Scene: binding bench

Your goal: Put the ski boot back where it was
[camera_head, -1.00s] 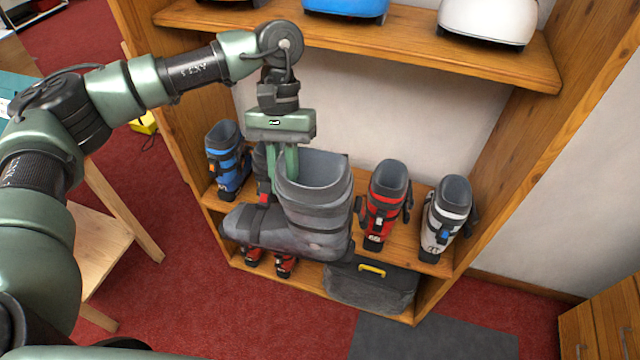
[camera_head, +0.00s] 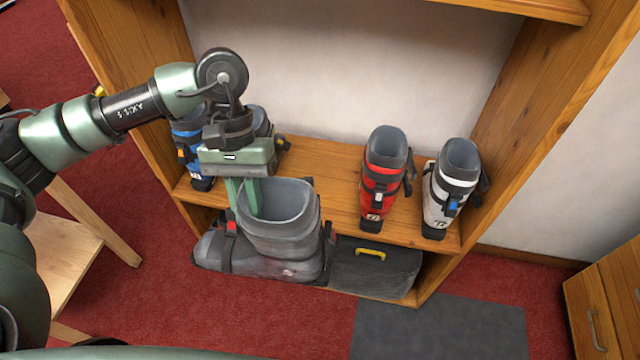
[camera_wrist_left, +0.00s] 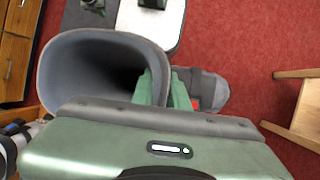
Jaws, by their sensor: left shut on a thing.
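My left gripper (camera_head: 243,200) is shut on the cuff wall of a large grey ski boot (camera_head: 283,240), one finger inside the cuff. The boot hangs upright in front of the shelf unit, its toe pointing left. In the left wrist view the fingers (camera_wrist_left: 165,90) pinch the rim of the boot's open cuff (camera_wrist_left: 60,85). On the middle shelf (camera_head: 335,160) stand a blue boot (camera_head: 188,140) at left, a red boot (camera_head: 384,185) and a white boot (camera_head: 452,188). A dark boot (camera_head: 264,122) shows partly behind my gripper. My right gripper is out of view.
The middle shelf is bare left of the red boot. A dark bag (camera_head: 390,275) with a yellow handle sits in the lower compartment. Wooden uprights bound the shelf on both sides. A wooden stand (camera_head: 70,255) is at left, a wooden cabinet (camera_head: 605,310) at right.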

